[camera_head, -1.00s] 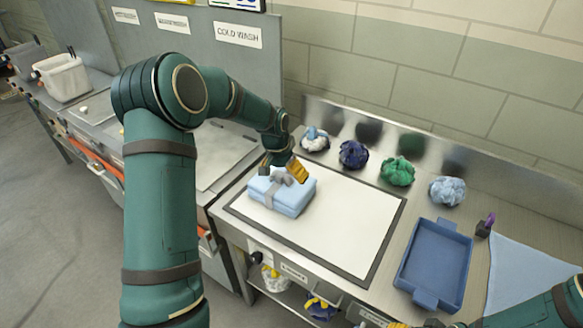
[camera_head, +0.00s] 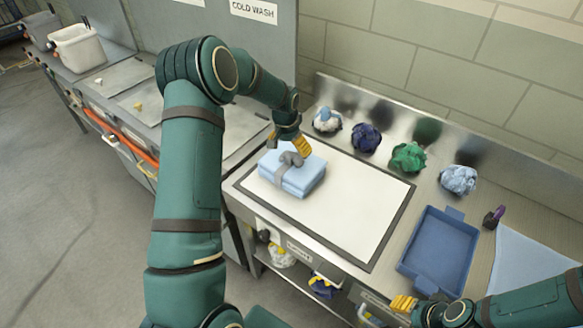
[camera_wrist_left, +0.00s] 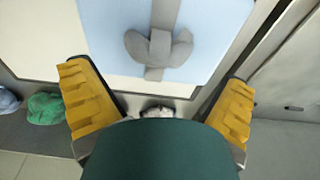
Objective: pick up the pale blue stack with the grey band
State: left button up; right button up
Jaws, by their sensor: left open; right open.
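The pale blue stack (camera_head: 297,180) lies on the left part of the white mat in the head view. A grey band (camera_head: 281,172) runs round it, with a grey knot (camera_head: 291,158) on top. My left gripper (camera_head: 294,147) is open just above the stack's far side, close to the knot. In the left wrist view the stack (camera_wrist_left: 203,38) and knot (camera_wrist_left: 158,47) lie between and beyond the open yellow fingers (camera_wrist_left: 160,105); nothing is held. My right gripper (camera_head: 404,303) is low at the right front, away from the stack, open.
The white mat (camera_head: 340,215) is otherwise bare. Cloth bundles in white, navy (camera_head: 366,138), green (camera_head: 408,157) and light blue (camera_head: 458,179) line the back. A blue tray (camera_head: 440,245) stands at right, with a purple-handled item (camera_head: 494,216) and blue cloth (camera_head: 530,262) beyond it.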

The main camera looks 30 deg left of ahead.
aim_at(292, 153)
pick_arm(q)
jog(key=f, duration=0.4)
jog(key=shift+w+d+f, duration=0.1)
jog(key=shift+w, duration=0.25)
jog(key=c, duration=1.2)
jog(key=shift+c, duration=0.2)
